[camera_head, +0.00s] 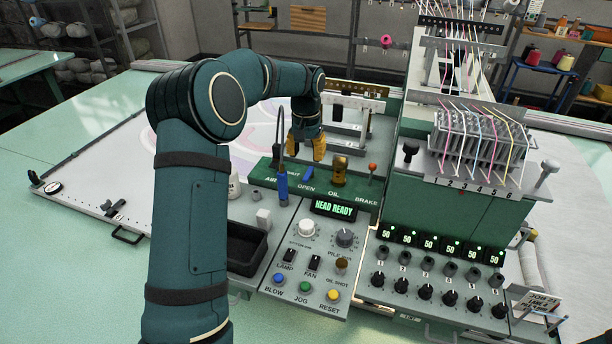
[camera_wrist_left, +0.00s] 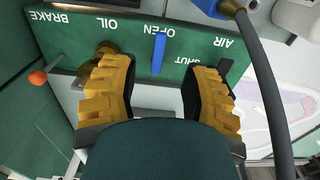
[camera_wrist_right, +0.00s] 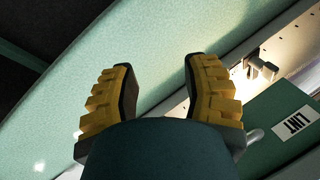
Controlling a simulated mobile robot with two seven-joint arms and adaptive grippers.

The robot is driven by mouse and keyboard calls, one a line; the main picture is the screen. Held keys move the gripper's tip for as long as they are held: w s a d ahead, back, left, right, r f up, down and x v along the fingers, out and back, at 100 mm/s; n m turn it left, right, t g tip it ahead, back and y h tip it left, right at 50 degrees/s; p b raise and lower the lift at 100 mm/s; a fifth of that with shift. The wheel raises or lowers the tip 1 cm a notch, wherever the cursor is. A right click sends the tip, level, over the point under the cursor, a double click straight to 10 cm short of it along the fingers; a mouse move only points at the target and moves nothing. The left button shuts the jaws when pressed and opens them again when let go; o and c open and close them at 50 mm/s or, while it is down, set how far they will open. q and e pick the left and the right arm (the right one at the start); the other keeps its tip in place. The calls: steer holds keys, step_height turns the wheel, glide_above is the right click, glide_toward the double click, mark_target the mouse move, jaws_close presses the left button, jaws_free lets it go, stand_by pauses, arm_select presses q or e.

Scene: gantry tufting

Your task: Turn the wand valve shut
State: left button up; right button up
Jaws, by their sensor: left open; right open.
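The wand valve's blue lever (camera_head: 308,174) is on the green panel (camera_head: 262,176), between the SHUT and OPEN labels. In the left wrist view the lever (camera_wrist_left: 158,54) has one end by the word OPEN, with SHUT off to its side. My left gripper (camera_head: 307,150) is open just behind and above the lever in the head view. In its wrist view the open fingers (camera_wrist_left: 161,75) are on either side of the lever's line, with nothing between them; contact is not visible. My right gripper (camera_wrist_right: 165,72) is open and empty above a pale green surface, outside the head view.
A blue-handled wand (camera_head: 282,187) with a dark hose stands left of the lever. A brass oil fitting (camera_head: 340,170) and an orange-tipped brake lever (camera_head: 372,170) stand to its right. A black tray (camera_head: 246,250) and button console (camera_head: 313,262) are in front.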

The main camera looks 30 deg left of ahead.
mark_target(306, 178)
arm_select(q)
step_height(306, 178, down, 8)
steer(key=shift+f, duration=0.15)
stand_by(0.3)
jaws_close()
